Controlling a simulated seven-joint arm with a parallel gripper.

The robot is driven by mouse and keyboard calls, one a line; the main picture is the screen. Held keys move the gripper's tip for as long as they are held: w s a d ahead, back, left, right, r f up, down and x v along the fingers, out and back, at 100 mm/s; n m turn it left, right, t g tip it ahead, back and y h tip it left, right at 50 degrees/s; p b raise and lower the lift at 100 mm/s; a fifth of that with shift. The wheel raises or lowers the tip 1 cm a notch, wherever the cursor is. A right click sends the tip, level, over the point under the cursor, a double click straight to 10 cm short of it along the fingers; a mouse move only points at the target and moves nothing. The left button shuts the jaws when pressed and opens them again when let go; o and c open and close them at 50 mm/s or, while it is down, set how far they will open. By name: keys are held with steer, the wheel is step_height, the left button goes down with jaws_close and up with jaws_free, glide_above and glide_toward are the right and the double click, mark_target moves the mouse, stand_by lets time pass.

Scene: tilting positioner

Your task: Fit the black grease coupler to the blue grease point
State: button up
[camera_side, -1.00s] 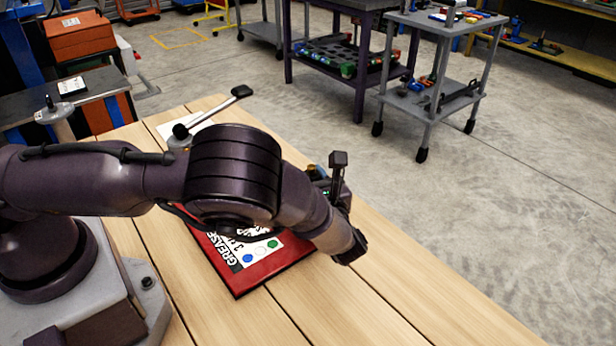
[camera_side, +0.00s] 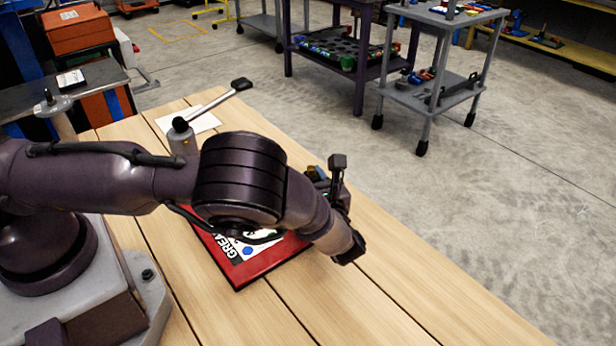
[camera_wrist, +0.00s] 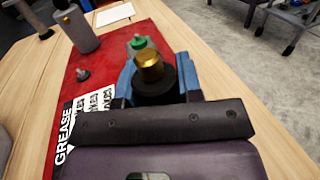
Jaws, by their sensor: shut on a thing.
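My gripper (camera_wrist: 152,88) reaches over the red board and is shut on the black grease coupler (camera_wrist: 153,93). The coupler shows as a thick dark ring with a brass cylinder (camera_wrist: 150,66) standing out of it, between blue finger parts. A green-topped grease point (camera_wrist: 138,43) shows just beyond the brass end; I cannot tell the gap between them. A plain grey fitting (camera_wrist: 83,74) stands on the board to the left. I cannot make out the blue grease point; it may be hidden behind the gripper. In the side view my arm hides most of the gripper and coupler.
The red board (camera_side: 240,275) with its GREASE label lies on the wooden table (camera_side: 400,310). The table's front right is clear.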

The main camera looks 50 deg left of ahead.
steer(key=o, duration=1.1)
steer(key=shift+c, duration=0.2)
steer(key=v, duration=1.3)
